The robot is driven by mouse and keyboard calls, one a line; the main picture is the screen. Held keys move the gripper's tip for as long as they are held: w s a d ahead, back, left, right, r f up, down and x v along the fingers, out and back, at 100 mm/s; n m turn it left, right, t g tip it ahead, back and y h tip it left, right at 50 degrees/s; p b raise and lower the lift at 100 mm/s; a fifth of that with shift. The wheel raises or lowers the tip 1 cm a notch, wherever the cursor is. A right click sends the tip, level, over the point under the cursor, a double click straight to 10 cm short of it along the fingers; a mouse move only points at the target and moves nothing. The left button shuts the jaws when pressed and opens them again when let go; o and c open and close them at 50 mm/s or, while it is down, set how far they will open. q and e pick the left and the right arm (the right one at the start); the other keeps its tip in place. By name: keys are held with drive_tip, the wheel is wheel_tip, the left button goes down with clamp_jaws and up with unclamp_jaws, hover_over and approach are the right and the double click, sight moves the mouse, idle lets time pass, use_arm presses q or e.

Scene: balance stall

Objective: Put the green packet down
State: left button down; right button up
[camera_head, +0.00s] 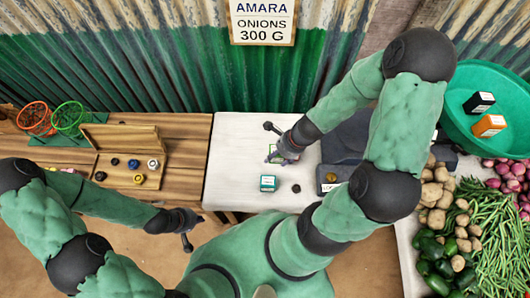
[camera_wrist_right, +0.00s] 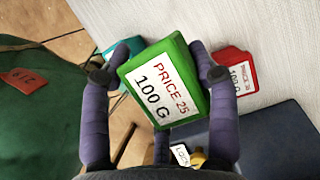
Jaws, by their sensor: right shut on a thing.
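The green packet (camera_wrist_right: 163,88), with a white label reading PRICE 25 and 100 G, is between the fingers of my right gripper (camera_wrist_right: 160,70), which is shut on it. In the head view my right gripper (camera_head: 273,143) is over the white table, left of the dark scale, and the green packet (camera_head: 273,151) shows only partly there. Whether the packet touches the tabletop is unclear. My left gripper (camera_head: 187,231) hangs low in front of the wooden table, far from the packet; its opening is unclear.
A teal packet (camera_head: 268,184) and a small dark round piece (camera_head: 296,188) stand on the white table (camera_head: 235,150). A red packet (camera_wrist_right: 235,70) is close beside the green one. Left is a wooden tray (camera_head: 118,165) with weights; right are vegetables and a green basin (camera_head: 470,70).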

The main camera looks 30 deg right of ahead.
drive_tip(key=w+f, duration=0.2)
drive_tip(key=w+f+b, duration=0.1)
drive_tip(key=w+f, duration=0.1)
drive_tip(key=w+f+b, duration=0.1)
drive_tip(key=w+f, duration=0.1)
drive_tip(key=shift+w+a+f, duration=0.2)
drive_tip(key=shift+w+a, duration=0.1)
drive_tip(key=shift+w, duration=0.1)
drive_tip(key=shift+w+f+b, duration=0.15)
drive_tip(key=shift+f+b, duration=0.65)
drive_tip(key=shift+f, duration=0.15)
drive_tip(key=shift+w+f+b, duration=0.15)
drive_tip(key=shift+f+b, duration=0.6)
drive_tip(key=shift+f, duration=0.15)
drive_tip(key=shift+f, duration=0.1)
drive_tip(key=o, duration=1.2)
drive_tip(key=shift+r, duration=0.3)
drive_tip(key=p+v, duration=0.7)
drive_tip(key=v, duration=0.4)
drive_tip(key=shift+s+d+r+p, duration=0.15)
drive_tip(key=shift+s+r+p, duration=0.1)
drive_tip(key=shift+r+p, duration=0.1)
